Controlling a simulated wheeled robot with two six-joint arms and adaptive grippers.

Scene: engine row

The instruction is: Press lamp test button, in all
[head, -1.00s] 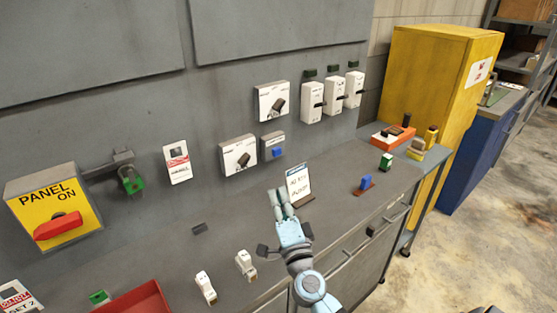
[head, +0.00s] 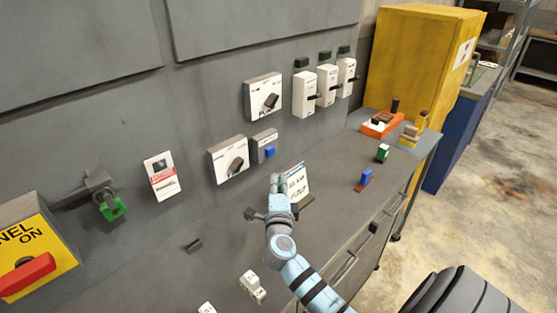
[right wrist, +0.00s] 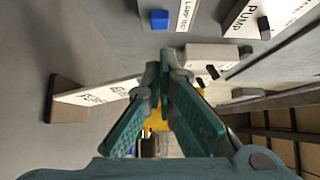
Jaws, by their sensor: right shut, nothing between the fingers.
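The lamp test button is the blue button (head: 270,151) on a small grey box (head: 264,141) on the wall panel. In the right wrist view the blue button (right wrist: 159,19) shows at the top, beside a white "LAMP TEST" label (right wrist: 186,14). My right gripper (head: 276,180) is shut and empty, a little below the button in the head view and apart from it. Its fingertips also show together in the right wrist view (right wrist: 164,66). My left gripper is in neither view.
A white card on a stand (head: 297,181) is close beside my right gripper on the grey bench. White boxes with dark switches (head: 229,159) flank the button box. Several white breaker units (head: 327,85) are further right. A red panel handle (head: 27,272) is far left.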

